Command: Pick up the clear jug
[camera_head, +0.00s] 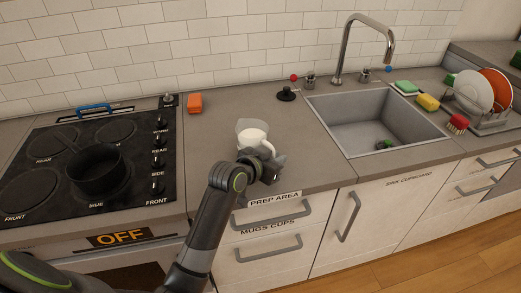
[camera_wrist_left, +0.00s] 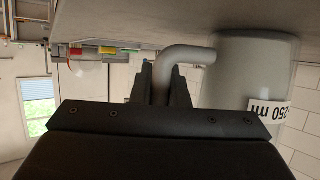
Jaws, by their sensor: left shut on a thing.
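The clear jug (camera_head: 251,133) is upright at the prep area of the counter and looks whitish and see-through. In the left wrist view the jug (camera_wrist_left: 250,75) appears upside down, with a "250 ml" label and its handle (camera_wrist_left: 187,53) bent toward my gripper. My left gripper (camera_head: 264,163) is at the jug's near right side, shut on the handle; its fingers (camera_wrist_left: 165,80) stand on both sides of it. The jug's base is at or very close to the counter; I cannot tell whether it touches. My right gripper is not in view.
A stove (camera_head: 60,150) with a dark pot (camera_head: 97,170) is on the left. An orange block (camera_head: 195,103) lies behind the jug to the left, and a black stopper (camera_head: 287,94) to the right. The sink (camera_head: 340,125) is on the right, with a dish rack (camera_head: 488,122) beyond.

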